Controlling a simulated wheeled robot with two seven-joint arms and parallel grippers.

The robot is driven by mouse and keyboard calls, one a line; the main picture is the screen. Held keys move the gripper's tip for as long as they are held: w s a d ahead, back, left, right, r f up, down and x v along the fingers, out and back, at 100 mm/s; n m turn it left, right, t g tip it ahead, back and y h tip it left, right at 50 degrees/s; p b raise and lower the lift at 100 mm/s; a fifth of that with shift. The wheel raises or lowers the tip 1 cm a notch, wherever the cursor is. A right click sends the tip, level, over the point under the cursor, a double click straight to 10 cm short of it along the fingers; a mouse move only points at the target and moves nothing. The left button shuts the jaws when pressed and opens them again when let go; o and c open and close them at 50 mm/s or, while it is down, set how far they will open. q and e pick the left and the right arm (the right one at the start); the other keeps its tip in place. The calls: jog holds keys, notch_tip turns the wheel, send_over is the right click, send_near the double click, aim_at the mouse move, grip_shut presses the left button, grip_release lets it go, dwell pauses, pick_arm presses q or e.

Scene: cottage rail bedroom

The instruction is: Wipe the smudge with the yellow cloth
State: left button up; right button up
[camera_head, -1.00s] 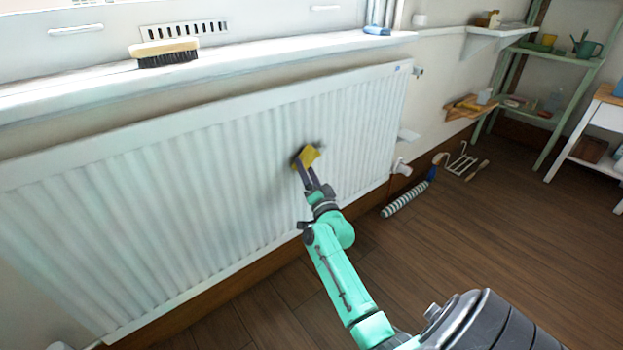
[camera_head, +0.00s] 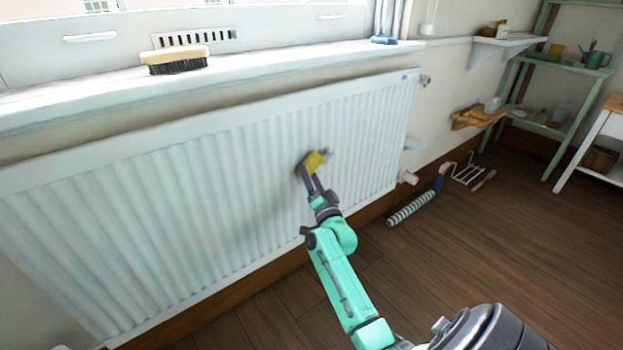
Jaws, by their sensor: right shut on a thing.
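The yellow cloth (camera_head: 316,161) is against the front of the white radiator (camera_head: 190,185), right of its middle. My right gripper (camera_head: 309,172) is shut on the cloth and holds it at the ribbed surface. A small dark smudge (camera_head: 328,152) shows at the cloth's upper right edge; the rest of that spot is hidden by the cloth and gripper. My left gripper is not in view.
A brush (camera_head: 176,60) and a blue item (camera_head: 383,40) lie on the windowsill (camera_head: 270,67) above the radiator. A striped roll (camera_head: 411,208) and a wire rack (camera_head: 465,170) lie on the floor at right. Green shelves (camera_head: 560,65) stand beyond.

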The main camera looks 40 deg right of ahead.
jog(key=shift+w, duration=0.5)
jog(key=shift+d, duration=0.1)
